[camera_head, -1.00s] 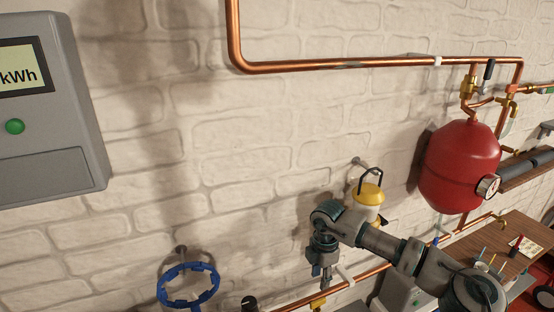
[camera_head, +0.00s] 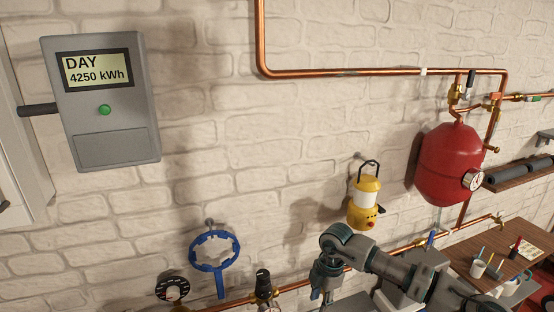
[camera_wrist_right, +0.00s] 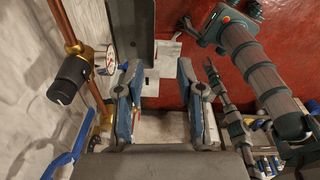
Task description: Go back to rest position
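My right arm comes in from the lower right in the head view and bends down to its gripper (camera_head: 323,291), at the bottom edge in front of the wall. In the right wrist view this gripper (camera_wrist_right: 159,78) has its two blue-grey fingers apart, with nothing between them. My left gripper is not in the head view. In the right wrist view, grey and teal arm links show at the right, beside a slim gripper-like part (camera_wrist_right: 226,103). I cannot tell its finger state.
A grey meter (camera_head: 105,105) reads DAY 4250 kWh. A brown table (camera_head: 477,243) with small items stands at right.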

